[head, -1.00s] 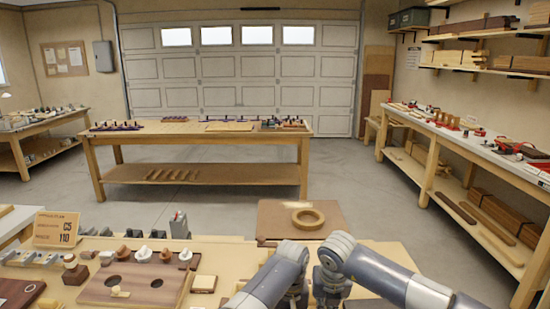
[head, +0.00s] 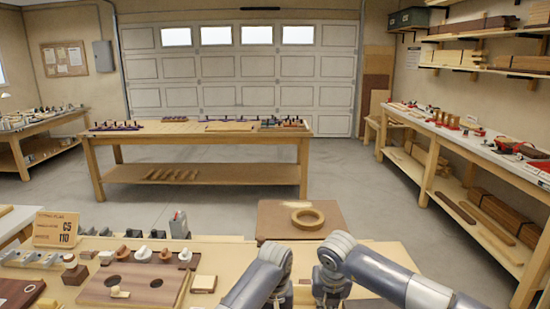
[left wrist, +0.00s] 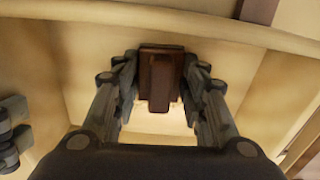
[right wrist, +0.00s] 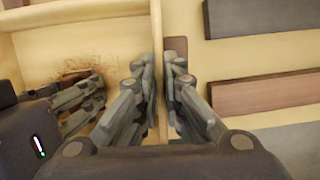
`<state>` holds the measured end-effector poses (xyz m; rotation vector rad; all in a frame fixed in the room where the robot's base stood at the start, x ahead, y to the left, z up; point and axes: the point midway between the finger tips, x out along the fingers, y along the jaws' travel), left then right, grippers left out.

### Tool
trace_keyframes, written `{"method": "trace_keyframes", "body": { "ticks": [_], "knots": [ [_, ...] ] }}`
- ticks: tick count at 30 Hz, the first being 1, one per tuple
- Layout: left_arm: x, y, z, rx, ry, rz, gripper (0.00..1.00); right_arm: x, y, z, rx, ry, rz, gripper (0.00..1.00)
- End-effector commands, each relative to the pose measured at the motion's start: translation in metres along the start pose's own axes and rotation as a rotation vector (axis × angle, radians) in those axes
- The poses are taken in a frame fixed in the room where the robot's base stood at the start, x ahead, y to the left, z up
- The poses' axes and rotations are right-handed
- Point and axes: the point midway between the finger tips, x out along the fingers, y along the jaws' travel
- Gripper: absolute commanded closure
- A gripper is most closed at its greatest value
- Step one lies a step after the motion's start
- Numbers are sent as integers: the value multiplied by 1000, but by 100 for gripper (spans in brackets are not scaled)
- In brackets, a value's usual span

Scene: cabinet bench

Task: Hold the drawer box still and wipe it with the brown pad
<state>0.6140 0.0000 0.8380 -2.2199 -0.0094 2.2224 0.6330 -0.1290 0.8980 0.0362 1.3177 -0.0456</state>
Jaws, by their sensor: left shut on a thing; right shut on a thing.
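The brown pad (left wrist: 161,82) is a dark brown block between the fingers of my left gripper (left wrist: 160,64), which is shut on it. The drawer box (right wrist: 156,35) is pale wood with an open top. My right gripper (right wrist: 162,66) is shut on one of its walls, with a finger on each side. In the right wrist view my left gripper also shows inside the box at the left. A brown smudge (right wrist: 78,75) marks the box floor beside it. Whether the pad touches the floor is unclear. In the head view the box, pad and fingertips are out of sight.
Dark and brown strips (right wrist: 265,95) lie right of the box. On the bench to the left are a board with holes (head: 135,283), several small knobs and a sign (head: 56,228). A wooden ring (head: 307,218) lies on a brown surface ahead.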

Motion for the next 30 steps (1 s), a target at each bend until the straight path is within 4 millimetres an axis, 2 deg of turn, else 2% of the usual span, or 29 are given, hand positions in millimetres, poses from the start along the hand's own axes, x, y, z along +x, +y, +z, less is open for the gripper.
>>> {"method": "trace_keyframes", "body": {
  "ticks": [1, 21, 26, 30],
  "knots": [
    [0, -1, 0, 0, 0, 0, 91, 3, 2, -4, -4, 9, 1, 100],
    [3, -35, 0, 1, 1, 1, 91, 3, 2, -4, -4, 9, 1, 100],
    [3, -36, 0, 1, 0, 0, 91, 3, 2, -4, -4, 9, 1, 100],
    [3, -28, 0, 2, -1, 1, 91, 3, 2, -4, -4, 9, 1, 100]
  ]
}}
